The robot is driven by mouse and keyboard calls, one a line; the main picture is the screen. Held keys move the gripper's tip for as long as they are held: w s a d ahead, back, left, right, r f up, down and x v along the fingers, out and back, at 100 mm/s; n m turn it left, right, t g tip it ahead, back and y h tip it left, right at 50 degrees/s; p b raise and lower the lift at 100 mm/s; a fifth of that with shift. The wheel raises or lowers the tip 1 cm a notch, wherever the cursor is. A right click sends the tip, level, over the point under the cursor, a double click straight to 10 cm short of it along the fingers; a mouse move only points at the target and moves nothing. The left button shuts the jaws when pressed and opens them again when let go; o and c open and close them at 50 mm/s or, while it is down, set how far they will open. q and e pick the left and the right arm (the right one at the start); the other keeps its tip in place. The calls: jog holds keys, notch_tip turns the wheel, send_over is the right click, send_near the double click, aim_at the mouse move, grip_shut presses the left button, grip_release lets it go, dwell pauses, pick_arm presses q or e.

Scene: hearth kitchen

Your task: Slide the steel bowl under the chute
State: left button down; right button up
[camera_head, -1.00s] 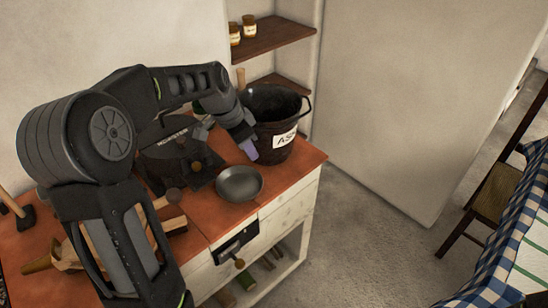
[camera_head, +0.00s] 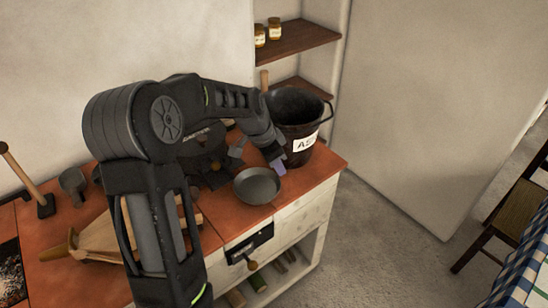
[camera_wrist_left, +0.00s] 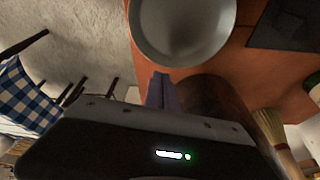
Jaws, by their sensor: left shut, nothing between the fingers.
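The steel bowl (camera_head: 257,186), round, grey and empty, sits upright on the red-brown countertop near its front edge. It also shows at the top of the left wrist view (camera_wrist_left: 185,28). My left gripper (camera_head: 279,167) is shut and empty, just beyond the bowl's far right rim. In the left wrist view its fingertips (camera_wrist_left: 161,78) are close to the rim; I cannot tell whether they touch. A dark apparatus (camera_head: 212,177) stands left of the bowl, partly hidden by my left arm; I cannot make out a chute on it. My right gripper is not in view.
A dark ash bucket (camera_head: 297,108) stands close behind my left gripper. A broom (camera_wrist_left: 272,128) shows in the left wrist view. The counter's front edge is close to the bowl.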

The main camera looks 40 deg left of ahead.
aim_at(260, 193)
pick_arm(q)
jog(key=shift+x, duration=1.5)
jog(key=s+a+b, duration=0.1)
jog(key=s, duration=0.1)
jog(key=s+a+b, duration=0.1)
jog(key=s, duration=0.1)
jog(key=s+a+b, duration=0.1)
jog(key=s+a, duration=0.1)
jog(key=s, duration=0.1)
jog(key=shift+f+b, duration=0.1)
jog(key=shift+b, duration=0.25)
jog(key=shift+s+a, duration=0.1)
jog(key=shift+s, duration=0.2)
